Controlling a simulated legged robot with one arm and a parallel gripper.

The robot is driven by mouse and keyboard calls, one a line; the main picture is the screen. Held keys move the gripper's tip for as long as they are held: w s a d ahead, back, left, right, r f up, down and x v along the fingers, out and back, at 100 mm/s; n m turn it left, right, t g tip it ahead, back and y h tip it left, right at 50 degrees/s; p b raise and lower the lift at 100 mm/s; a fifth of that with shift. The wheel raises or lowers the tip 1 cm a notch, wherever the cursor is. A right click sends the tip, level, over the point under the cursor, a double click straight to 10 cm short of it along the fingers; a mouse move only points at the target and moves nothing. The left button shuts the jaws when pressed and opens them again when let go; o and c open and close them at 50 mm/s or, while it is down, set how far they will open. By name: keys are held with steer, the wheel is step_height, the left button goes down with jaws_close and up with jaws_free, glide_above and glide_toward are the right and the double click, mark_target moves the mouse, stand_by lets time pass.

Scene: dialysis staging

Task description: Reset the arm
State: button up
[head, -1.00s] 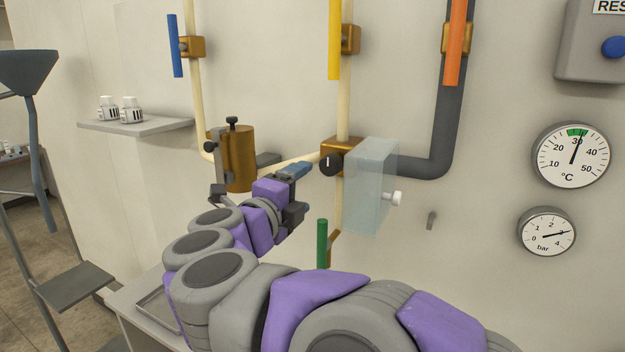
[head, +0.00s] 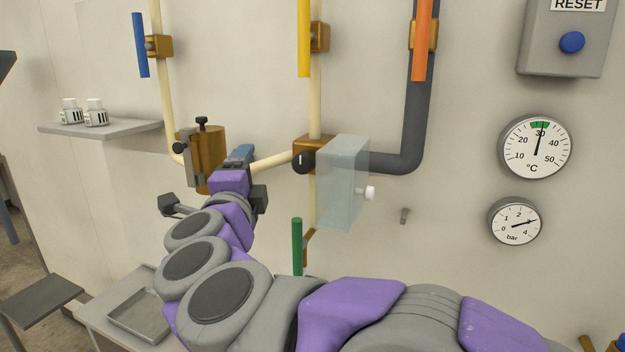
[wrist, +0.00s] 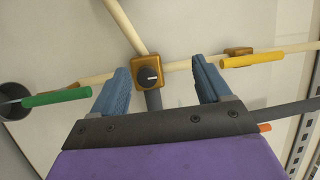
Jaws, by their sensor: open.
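My gripper (wrist: 158,88) is open, with its two blue fingers spread and nothing between them in the wrist view. In the head view my gripper (head: 238,157) is raised in front of the wall pipes, near the brass cylinder (head: 209,150). Beyond the fingers in the wrist view is a brass valve block with a black knob (wrist: 149,76). In the head view this black knob (head: 303,161) is right of my gripper, beside a clear cover box (head: 342,185) with a white knob (head: 370,193).
Blue (head: 140,45), yellow (head: 304,38), orange (head: 422,40) and green (head: 297,246) handles stick out along the pipes. A shelf (head: 125,130) holds two white bottles. A metal tray (head: 128,320) lies on the low table. Two gauges and a reset box (head: 565,50) hang right.

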steer(key=s+d+f+n+g+y+b, duration=0.1)
steer(key=s+d+f+n+g+y, duration=0.1)
steer(key=s+f+n+g, duration=0.35)
steer(key=s+d+f+n+g+y+b, duration=0.1)
steer(key=s+d+f+n+g+y, duration=0.15)
steer(key=f+n, duration=0.6)
steer(key=s+d+f+n+g+y+b, duration=0.1)
steer(key=s+d+f+n+g+y, duration=0.3)
steer(key=f, duration=0.6)
steer(key=s+d+f+g+h, duration=0.2)
steer(key=s+d+f, duration=0.3)
steer(key=s, duration=0.3)
steer(key=s+d+f+g+h+b, duration=0.1)
steer(key=s+d+f+g+h, duration=0.2)
steer(key=s+d, duration=0.4)
steer(key=s+d+f+g+h+b, duration=0.1)
steer(key=s+d+f+g+h, duration=0.2)
steer(key=s+d+f, duration=0.4)
steer(key=s+f+g, duration=0.1)
steer(key=s, duration=0.1)
steer(key=shift+s+m, duration=0.3)
steer(key=shift+h, duration=0.25)
stand_by(0.6)
